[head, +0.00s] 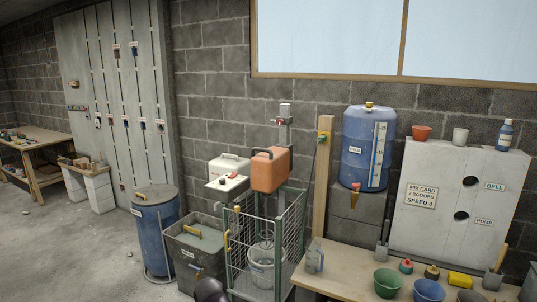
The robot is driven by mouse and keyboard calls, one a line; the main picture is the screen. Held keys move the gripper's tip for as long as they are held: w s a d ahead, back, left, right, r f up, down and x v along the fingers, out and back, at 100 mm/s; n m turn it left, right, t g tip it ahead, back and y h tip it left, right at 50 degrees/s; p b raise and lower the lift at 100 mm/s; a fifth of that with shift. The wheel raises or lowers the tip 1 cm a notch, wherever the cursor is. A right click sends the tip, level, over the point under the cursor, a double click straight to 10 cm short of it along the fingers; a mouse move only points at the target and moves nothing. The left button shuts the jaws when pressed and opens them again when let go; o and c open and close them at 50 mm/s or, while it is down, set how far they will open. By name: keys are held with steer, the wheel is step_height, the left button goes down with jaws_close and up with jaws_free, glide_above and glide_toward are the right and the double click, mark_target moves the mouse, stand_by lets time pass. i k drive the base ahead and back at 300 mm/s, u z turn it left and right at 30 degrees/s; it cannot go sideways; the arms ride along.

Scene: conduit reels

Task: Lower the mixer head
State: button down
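The mixer appears to be the machine in the middle of the head view. Its head looks to be the orange box (270,170) with a dark handle on top, raised in front of a grey upright post (285,135). It hangs above a green wire cage (292,225). A pale bucket (262,268) stands inside the cage, below the orange box and apart from it. My gripper is not visible; only a dark rounded part shows at the bottom edge.
A grey lidded bin (190,260) and a blue drum (155,235) stand left of the cage. A wooden bench (345,276) with bowls and small items is on the right, below a blue tank (360,150). The floor at left is mostly clear.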

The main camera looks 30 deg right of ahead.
mark_target(270, 169)
steer(key=k, duration=0.65)
steer(key=z, duration=0.6)
steer(key=i, duration=1.65)
steer(key=u, duration=0.4)
